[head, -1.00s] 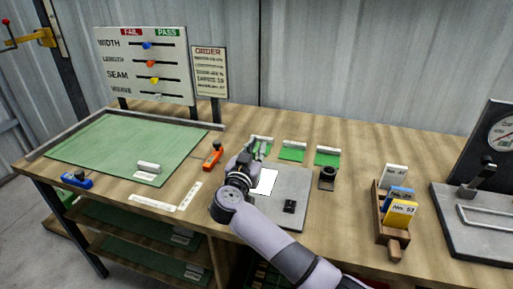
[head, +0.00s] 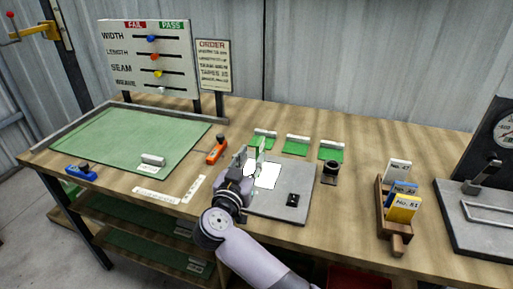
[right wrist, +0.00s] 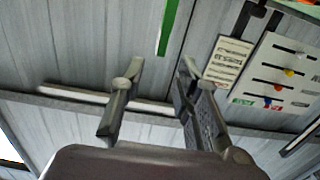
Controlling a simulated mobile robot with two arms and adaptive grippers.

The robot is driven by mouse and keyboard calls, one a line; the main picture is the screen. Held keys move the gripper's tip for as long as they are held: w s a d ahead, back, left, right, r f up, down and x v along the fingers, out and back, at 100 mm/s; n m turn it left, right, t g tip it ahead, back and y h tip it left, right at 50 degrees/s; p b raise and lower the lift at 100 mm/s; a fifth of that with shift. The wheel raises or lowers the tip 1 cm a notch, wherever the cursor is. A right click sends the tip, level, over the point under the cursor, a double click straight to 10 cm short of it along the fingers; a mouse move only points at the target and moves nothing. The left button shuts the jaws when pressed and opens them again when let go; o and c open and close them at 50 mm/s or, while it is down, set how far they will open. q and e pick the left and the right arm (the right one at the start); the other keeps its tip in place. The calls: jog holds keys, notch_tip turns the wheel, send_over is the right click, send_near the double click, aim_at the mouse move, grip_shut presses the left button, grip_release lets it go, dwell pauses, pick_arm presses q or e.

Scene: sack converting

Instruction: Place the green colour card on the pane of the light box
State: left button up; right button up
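The light box (head: 272,205) is a grey plate on the bench with a bright white pane (head: 268,176). My right gripper (head: 251,153) is at the pane's left side, fingers apart, with white showing between them. In the right wrist view, the same gripper (right wrist: 158,75) has a clear gap between its fingertips. A narrow green strip (right wrist: 168,25), seemingly a card seen edge-on, lies beyond the tips without visible contact. Green cards with white bars lie behind the box: left (head: 264,141), middle (head: 296,148), right (head: 331,152). My left gripper is out of view.
A wooden holder (head: 391,222) with numbered cards is farther right. An orange tool (head: 217,151) and green mat (head: 125,145) are left. The bench between box and holder is clear.

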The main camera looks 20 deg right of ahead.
jog(key=shift+v, duration=1.7)
